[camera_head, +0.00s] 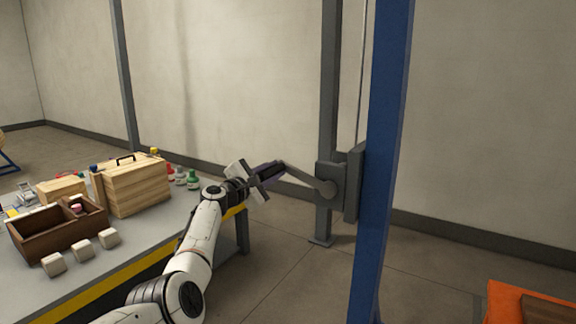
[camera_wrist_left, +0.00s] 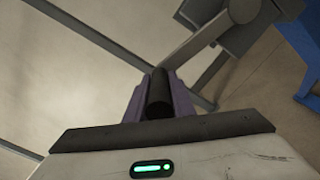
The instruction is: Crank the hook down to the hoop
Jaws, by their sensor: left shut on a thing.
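My left gripper (camera_head: 268,172) is shut on the dark grip of the crank handle at the end of the crank arm (camera_head: 303,180). The left wrist view shows the black handle grip (camera_wrist_left: 159,95) between the purple fingers, with the crank arm (camera_wrist_left: 200,42) beyond. A thin cable (camera_head: 361,75) runs up from the winch. The hook and the hoop are not in view. My right gripper is not in view.
A blue post (camera_head: 388,120) stands just right of the winch. A grey table with a yellow edge (camera_head: 95,291) at left holds a wooden box (camera_head: 137,188), a brown tray (camera_head: 50,243), white blocks and bottles. An orange object (camera_head: 505,305) lies at lower right.

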